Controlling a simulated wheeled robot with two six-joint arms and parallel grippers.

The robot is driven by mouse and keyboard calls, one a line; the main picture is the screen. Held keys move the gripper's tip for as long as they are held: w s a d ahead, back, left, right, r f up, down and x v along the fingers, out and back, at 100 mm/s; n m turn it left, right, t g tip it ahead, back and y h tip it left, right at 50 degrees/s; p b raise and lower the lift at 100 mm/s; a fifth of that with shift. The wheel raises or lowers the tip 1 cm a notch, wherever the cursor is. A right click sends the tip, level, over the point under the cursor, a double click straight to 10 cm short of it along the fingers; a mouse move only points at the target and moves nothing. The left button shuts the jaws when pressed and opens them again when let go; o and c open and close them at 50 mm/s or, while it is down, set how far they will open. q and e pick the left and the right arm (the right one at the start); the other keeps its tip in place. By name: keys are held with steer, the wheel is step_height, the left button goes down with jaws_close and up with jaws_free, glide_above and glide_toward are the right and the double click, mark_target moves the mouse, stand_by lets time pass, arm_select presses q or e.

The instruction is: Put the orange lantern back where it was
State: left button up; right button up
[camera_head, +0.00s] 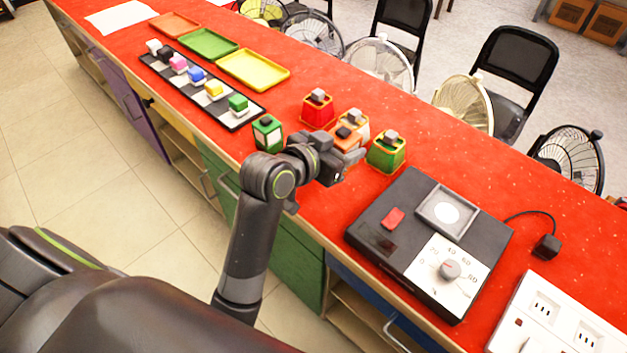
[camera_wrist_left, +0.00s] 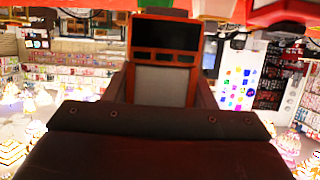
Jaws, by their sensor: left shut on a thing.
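The orange lantern (camera_head: 350,140) is at my left gripper (camera_head: 340,160), over the red counter. The gripper is shut on it, and the gripper body hides part of it in the head view. In the left wrist view the lantern (camera_wrist_left: 165,75) stands close in front of the camera, an orange frame around dark and grey panels. I cannot tell whether the orange lantern touches the counter.
A black timer box (camera_head: 385,255) lies on the counter to the right, with a white power strip (camera_head: 550,320) nearer. A checkered strip (camera_head: 245,115) of coloured blocks and a yellow tray (camera_head: 283,76), green tray (camera_head: 190,40) and orange tray lie left. Fans and chairs stand beyond the counter.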

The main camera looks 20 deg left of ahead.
arm_select(q)
steer(key=shift+a, duration=0.2)
step_height(320, 180, down, 6)
steer(key=shift+d+r+b, duration=0.1)
steer(key=shift+b, duration=0.25)
steer(key=shift+f, duration=2)
arm_select(e)
steer(key=shift+d+f, duration=0.25)
steer(key=shift+f, duration=0.35)
steer(key=shift+a, duration=0.15)
arm_select(q)
steer(key=o, duration=1.4)
steer(key=shift+f, duration=0.15)
arm_select(e)
steer(key=shift+a+f, duration=0.1)
